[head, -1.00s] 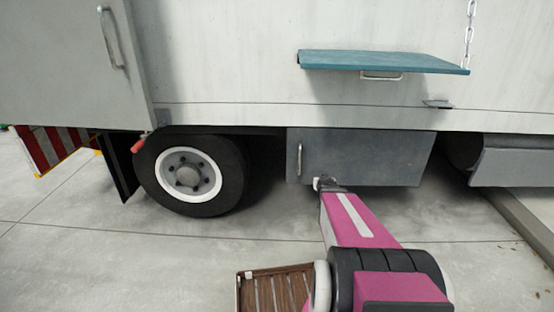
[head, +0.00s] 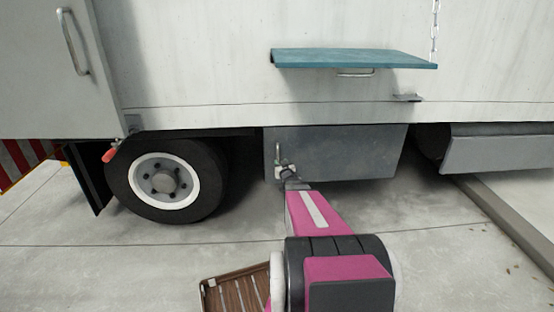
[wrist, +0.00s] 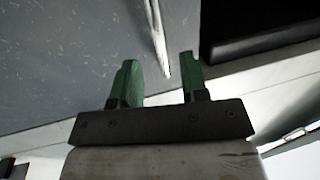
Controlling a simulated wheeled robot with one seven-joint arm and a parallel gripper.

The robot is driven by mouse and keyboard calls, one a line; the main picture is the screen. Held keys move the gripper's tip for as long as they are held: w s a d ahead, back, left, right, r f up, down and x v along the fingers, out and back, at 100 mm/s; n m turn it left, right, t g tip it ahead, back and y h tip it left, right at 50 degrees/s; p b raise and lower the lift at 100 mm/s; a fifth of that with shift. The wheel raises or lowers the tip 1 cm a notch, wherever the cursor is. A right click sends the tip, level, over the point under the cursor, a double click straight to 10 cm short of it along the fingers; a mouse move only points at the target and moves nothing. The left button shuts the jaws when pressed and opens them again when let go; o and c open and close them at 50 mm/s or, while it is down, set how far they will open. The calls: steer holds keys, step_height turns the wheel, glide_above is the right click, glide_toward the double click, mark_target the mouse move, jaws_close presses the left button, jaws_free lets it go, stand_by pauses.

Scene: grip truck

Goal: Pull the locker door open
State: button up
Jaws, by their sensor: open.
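The locker door (head: 345,152) is a grey panel low under the white truck body, to the right of the wheel. It looks closed. Its upright metal handle (head: 277,153) is near the door's left edge, and my gripper (head: 284,168) is right by the handle's lower part. In the wrist view, the two green fingers of my gripper (wrist: 157,82) are apart. The bar-shaped handle (wrist: 157,40) comes down from the top, its lower end in line with the gap between the fingers. I cannot tell whether they touch it. The grey door (wrist: 65,55) fills the left side.
The wheel (head: 165,182) stands left of the locker. A teal shelf (head: 355,58) juts out above it, with a chain (head: 434,30) at its right end. A slatted wooden tray (head: 236,292) is at the bottom. The concrete floor (head: 130,262) is clear on the left.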

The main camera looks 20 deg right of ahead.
mark_target(278, 158)
steer(key=w, duration=0.6)
steer(key=shift+d, duration=0.3)
steer(key=shift+s, duration=0.1)
jaws_close()
